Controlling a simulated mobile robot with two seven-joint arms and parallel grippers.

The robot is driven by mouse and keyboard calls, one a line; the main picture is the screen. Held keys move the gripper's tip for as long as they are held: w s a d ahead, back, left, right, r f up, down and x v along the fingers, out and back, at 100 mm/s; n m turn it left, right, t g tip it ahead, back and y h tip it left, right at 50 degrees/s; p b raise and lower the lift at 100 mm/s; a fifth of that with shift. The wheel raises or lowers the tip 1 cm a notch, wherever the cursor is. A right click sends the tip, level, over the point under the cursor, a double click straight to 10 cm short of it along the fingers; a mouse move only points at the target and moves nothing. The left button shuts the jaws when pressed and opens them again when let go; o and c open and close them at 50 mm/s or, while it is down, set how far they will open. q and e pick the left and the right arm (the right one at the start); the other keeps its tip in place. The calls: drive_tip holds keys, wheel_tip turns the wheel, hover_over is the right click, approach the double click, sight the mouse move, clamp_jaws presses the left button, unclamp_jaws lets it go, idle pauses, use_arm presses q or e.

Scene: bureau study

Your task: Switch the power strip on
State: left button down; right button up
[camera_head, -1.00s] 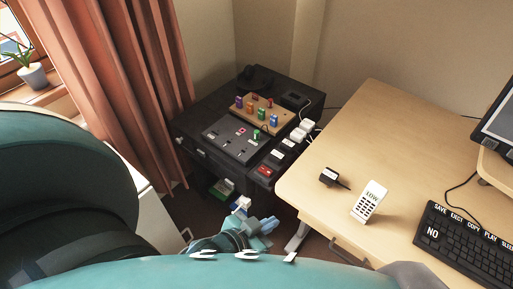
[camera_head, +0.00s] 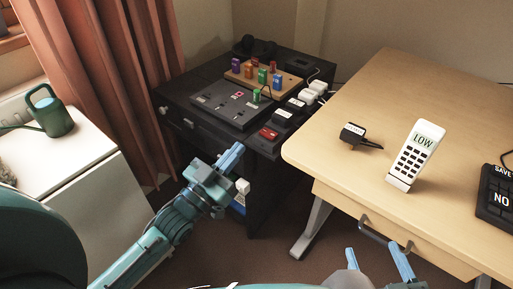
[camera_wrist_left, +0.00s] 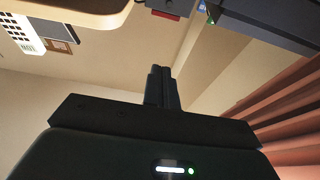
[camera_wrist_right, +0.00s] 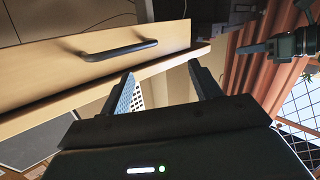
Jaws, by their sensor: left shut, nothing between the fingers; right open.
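The power strip (camera_head: 275,126) is dark and lies along the right edge of the black cabinet top. Its red switch (camera_head: 268,133) is at the near end; its on or off state cannot be told. Plugs, dark ones with labels and white ones, fill the strip behind it. A red part, seemingly the switch, shows at the top of the left wrist view (camera_wrist_left: 165,15). My left gripper (camera_head: 232,156) is shut and empty, in front of the cabinet, below and left of the switch, apart from it. My right gripper (camera_head: 377,263) is open and empty by the desk drawer.
A slider panel (camera_head: 232,103) and a wooden board (camera_head: 262,80) with coloured pegs sit left of the strip. The wooden desk (camera_head: 330,140) stands close on the right, holding a black adapter (camera_head: 353,135) and a white LOW handset (camera_head: 415,155). A drawer handle (camera_wrist_right: 120,50) is near my right gripper.

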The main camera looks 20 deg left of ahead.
sight(269, 134)
use_arm(q)
drive_tip(key=shift+w+a+f+b, duration=0.25)
drive_tip(key=shift+f+b, duration=0.05)
drive_tip(key=shift+b, duration=0.05)
use_arm(e)
drive_tip(key=shift+w+a+f, duration=0.2)
drive_tip(key=shift+w+f, duration=0.05)
drive_tip(key=shift+f, duration=0.1)
use_arm(q)
drive_tip(key=shift+r, duration=0.1)
drive_tip(key=b+x, duration=0.1)
drive_tip(key=x, duration=0.9)
drive_tip(key=shift+r+b, duration=0.1)
drive_tip(key=shift+b, duration=0.25)
wheel_tip(269, 134, down, 3)
drive_tip(key=shift+s+r+b, duration=0.1)
drive_tip(key=shift+b, duration=0.5)
drive_tip(key=shift+f, duration=0.6)
use_arm(e)
drive_tip(key=n+t+y, duration=0.1)
drive_tip(key=a+n+t+y, duration=0.1)
drive_tip(key=shift+s+a+r+y, duration=0.1)
drive_tip(key=shift+s+a+y, duration=0.15)
drive_tip(key=shift+y, duration=0.15)
drive_tip(key=shift+r, duration=0.1)
